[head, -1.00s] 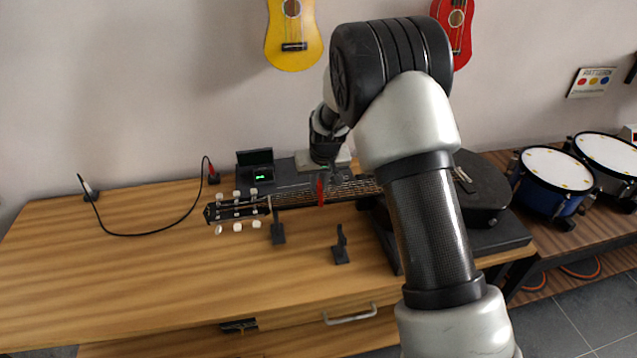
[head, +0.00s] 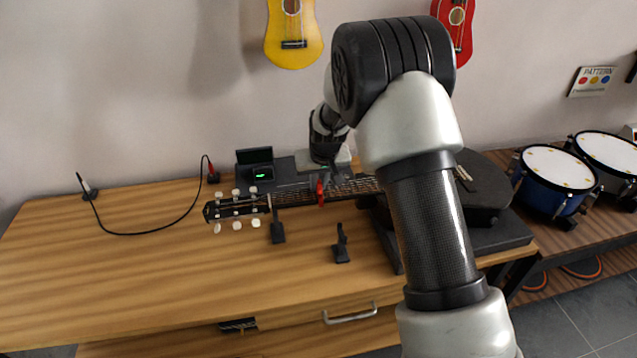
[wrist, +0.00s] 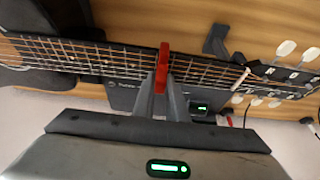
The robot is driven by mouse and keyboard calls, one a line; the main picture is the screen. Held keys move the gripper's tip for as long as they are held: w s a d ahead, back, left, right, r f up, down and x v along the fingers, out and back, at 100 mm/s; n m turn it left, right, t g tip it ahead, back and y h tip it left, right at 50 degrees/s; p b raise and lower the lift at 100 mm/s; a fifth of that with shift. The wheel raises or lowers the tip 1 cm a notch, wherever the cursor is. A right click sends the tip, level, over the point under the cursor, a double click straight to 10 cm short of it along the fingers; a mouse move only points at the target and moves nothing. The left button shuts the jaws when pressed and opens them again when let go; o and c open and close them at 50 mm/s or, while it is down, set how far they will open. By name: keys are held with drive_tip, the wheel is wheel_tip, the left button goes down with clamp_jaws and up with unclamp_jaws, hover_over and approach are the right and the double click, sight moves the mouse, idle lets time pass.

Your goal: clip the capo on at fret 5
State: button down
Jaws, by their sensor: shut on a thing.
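A red capo (head: 320,191) is at the guitar neck, partway between the headstock and the body. My gripper (head: 325,174) is shut on it. In the wrist view the capo (wrist: 162,70) stands upright in the picture between the grey fingertips (wrist: 163,92) and lies across the neck (wrist: 110,62). I cannot tell from these views whether it touches the strings or which fret it is at. The guitar lies with its headstock (head: 236,210) to the left; part of its dark body (head: 483,190) is hidden behind my arm.
A cable (head: 150,235) curves at the left.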

idle(0.3)
drive_tip(key=c, duration=1.7)
unclamp_jaws()
drive_tip(key=v, duration=1.7)
drive_tip(key=shift+r, duration=0.2)
drive_tip(key=s+d+r+m+p, duration=0.1)
drive_tip(key=s+d+r+p, duration=0.15)
drive_tip(key=s+r, duration=0.35)
drive_tip(key=s+d+r+p, duration=0.1)
drive_tip(key=s+d+r, duration=0.3)
drive_tip(key=s, duration=0.5)
drive_tip(key=s+d+r+m+p, duration=0.1)
drive_tip(key=s+d+r+p, duration=0.15)
drive_tip(key=s+r, duration=0.35)
drive_tip(key=shift+t+h, duration=0.4)
drive_tip(key=shift+t, duration=0.1)
drive_tip(key=s+d, duration=0.1)
drive_tip(key=s, duration=0.2)
drive_tip(key=s+d, duration=0.1)
drive_tip(key=s, duration=0.2)
drive_tip(key=s+d+f, duration=0.1)
drive_tip(key=s, duration=0.3)
